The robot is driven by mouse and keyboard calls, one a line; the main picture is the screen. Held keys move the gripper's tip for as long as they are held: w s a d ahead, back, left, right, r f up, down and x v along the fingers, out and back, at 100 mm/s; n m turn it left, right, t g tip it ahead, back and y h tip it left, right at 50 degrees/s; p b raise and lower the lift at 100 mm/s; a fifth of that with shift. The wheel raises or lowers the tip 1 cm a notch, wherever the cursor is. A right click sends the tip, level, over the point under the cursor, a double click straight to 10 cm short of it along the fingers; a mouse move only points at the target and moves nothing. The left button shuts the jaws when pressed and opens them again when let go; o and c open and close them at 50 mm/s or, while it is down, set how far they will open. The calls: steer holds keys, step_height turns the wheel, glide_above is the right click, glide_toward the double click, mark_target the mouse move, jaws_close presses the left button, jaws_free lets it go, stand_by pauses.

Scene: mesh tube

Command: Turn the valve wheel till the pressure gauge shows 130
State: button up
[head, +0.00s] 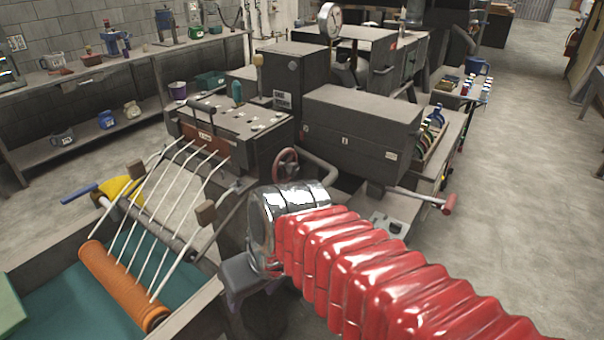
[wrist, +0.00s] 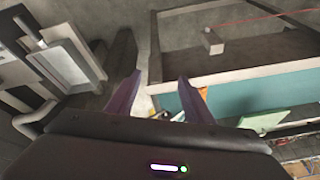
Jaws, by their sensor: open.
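A small reddish valve wheel (head: 285,165) shows in the head view on the front of the dark machine, just above the silver end of my arm. A round white-faced pressure gauge (head: 330,20) stands at the top of the head view; its reading is too small to make out. My gripper (wrist: 158,82) is open and empty in the wrist view, with two purple fingers apart. In the head view it is partly hidden by my arm, below the wheel and apart from it. The wheel and gauge cannot be made out in the wrist view.
A frame with white rods and an orange roller (head: 122,285) stands at the left over a teal surface. A red-ended lever (head: 448,204) sticks out right of the wheel. A grey box (head: 362,132) sits on the machine behind. Open floor (head: 530,200) lies at the right.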

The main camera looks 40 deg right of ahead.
steer(key=f+g+y, duration=0.1)
steer(key=f+y, duration=0.1)
steer(key=m+t+y, duration=0.3)
steer(key=m+t, duration=0.2)
steer(key=t, duration=0.9)
glide_toward(295, 171)
steer(key=v, duration=0.5)
steer(key=shift+s+d, duration=0.1)
steer(key=shift+s, duration=0.2)
steer(key=x, duration=1.4)
steer(key=shift+d, duration=0.1)
steer(key=shift+c, duration=0.2)
